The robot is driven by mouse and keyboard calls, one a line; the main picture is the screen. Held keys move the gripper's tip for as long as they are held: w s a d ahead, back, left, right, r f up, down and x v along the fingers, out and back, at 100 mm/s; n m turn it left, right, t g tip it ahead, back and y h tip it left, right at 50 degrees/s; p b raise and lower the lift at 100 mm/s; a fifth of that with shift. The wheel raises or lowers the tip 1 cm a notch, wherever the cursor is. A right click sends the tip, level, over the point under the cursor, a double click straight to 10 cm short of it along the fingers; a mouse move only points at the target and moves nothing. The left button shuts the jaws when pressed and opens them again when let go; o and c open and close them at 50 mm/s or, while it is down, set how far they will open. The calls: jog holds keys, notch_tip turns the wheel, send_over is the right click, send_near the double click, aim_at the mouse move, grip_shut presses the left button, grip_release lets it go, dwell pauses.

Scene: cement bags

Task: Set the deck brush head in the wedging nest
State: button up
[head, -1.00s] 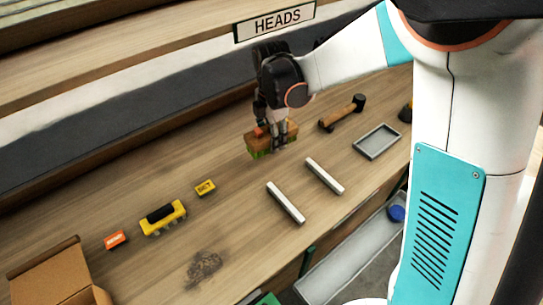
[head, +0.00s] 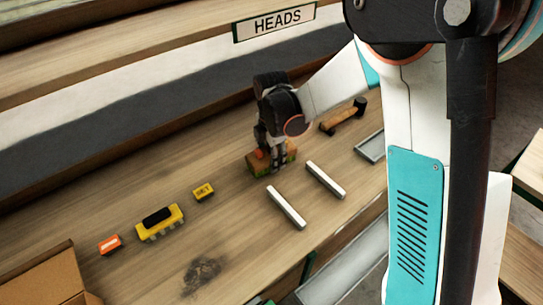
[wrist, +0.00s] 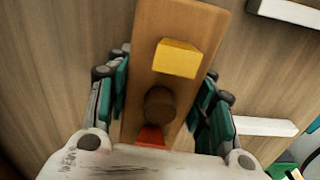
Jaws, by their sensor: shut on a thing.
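The deck brush head is a wooden block (head: 287,157) with green at its lower edge. In the wrist view the block (wrist: 175,20) carries a yellow piece, a round brown part and an orange piece. My gripper (head: 271,165) is shut on the block, with its teal-padded fingers on both long sides in the wrist view (wrist: 160,100). Two parallel white bars (head: 286,207) (head: 325,179) look like the wedging nest. The brush head is just beyond their far ends, not between them. I cannot tell whether it touches the bench.
A wooden-handled mallet (head: 342,118) and a grey tray (head: 371,147) lie to the right. A yellow brush (head: 160,222), a small yellow block (head: 203,192), an orange block (head: 109,244) and a cardboard box (head: 45,272) are left. A dark stain (head: 201,274) marks the front. A HEADS sign (head: 275,22) hangs behind.

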jog(key=o, duration=1.3)
notch_tip(320, 180, up, 14)
jog(key=p, duration=0.4)
jog(key=shift+f+p, duration=0.2)
jog(key=shift+p, duration=0.15)
jog(key=shift+d+r, duration=0.2)
jog(key=shift+d, duration=0.05)
jog(key=s+d+r+m+t, duration=0.2)
jog(key=s+d+r+m, duration=0.25)
jog(key=d+m, duration=0.2)
jog(key=s+d+m+t+b, duration=0.1)
jog(key=s+d+m, duration=0.2)
jog(key=s+m, duration=0.2)
jog(key=s+d+r+m+t+b, duration=0.1)
jog(key=s+d+m+t, duration=0.1)
jog(key=s+m, duration=0.4)
jog(key=s+d+r+m+t+b, duration=0.1)
jog(key=s+d+m+t, duration=0.1)
jog(key=s+d+m, duration=0.2)
jog(key=shift+s+d+r+m, duration=0.15)
jog(key=shift+s+m, duration=0.2)
jog(key=shift+m, duration=0.2)
jog(key=shift+s+d+r+m, duration=0.1)
jog(key=shift+s+m, duration=0.2)
jog(key=shift+m, duration=0.2)
